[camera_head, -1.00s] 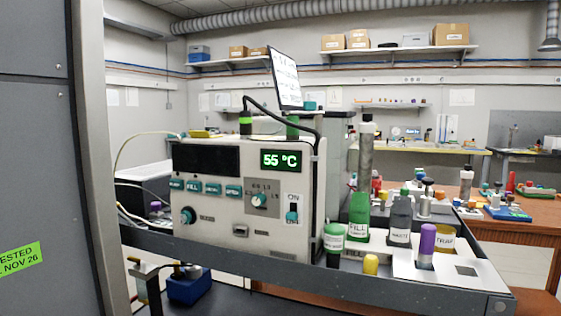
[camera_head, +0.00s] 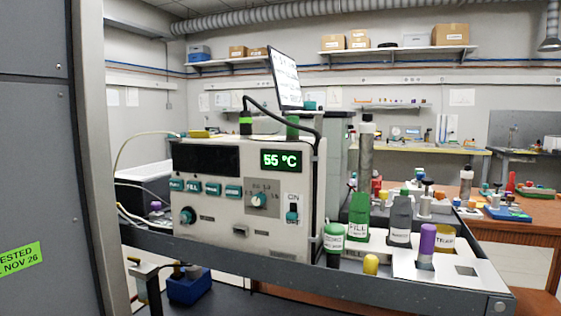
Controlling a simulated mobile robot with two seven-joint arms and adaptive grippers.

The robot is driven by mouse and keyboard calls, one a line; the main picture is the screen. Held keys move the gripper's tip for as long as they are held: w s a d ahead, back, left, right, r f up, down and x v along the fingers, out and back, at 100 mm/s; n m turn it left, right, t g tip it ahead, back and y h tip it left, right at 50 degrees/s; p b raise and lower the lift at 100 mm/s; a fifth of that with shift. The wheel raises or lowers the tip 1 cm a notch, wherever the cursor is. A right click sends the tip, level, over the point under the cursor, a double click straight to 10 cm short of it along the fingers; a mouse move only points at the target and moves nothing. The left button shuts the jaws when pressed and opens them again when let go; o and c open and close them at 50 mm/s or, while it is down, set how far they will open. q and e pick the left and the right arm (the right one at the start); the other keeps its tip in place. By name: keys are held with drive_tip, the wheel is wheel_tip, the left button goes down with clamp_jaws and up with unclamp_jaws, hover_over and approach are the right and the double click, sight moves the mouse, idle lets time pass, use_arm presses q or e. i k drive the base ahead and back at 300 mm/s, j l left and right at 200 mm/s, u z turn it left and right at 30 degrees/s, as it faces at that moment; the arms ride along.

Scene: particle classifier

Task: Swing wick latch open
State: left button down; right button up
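The classifier instrument (camera_head: 250,235) is a beige box on a dark grey shelf in the middle of the view. Its green display (camera_head: 283,160) reads 55 °C. Its front bears a dark panel, a row of teal buttons, a knob and a teal ON switch (camera_head: 292,212). A grey cylinder with a white top (camera_head: 366,155) stands upright behind the bottles at its right. I cannot make out which part is the wick latch. Neither of my grippers is in view.
A green fill bottle (camera_head: 358,215), a grey waste bottle (camera_head: 400,219) and a purple-capped vial (camera_head: 426,243) stand right of the instrument. A black cable (camera_head: 285,118) arches over its top. A grey cabinet (camera_head: 35,150) fills the left edge. A brown bench (camera_head: 515,228) stands behind, right.

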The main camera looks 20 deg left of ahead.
sight(310, 106)
drive_tip(key=i+j, duration=1.1)
drive_tip(key=z, duration=0.05)
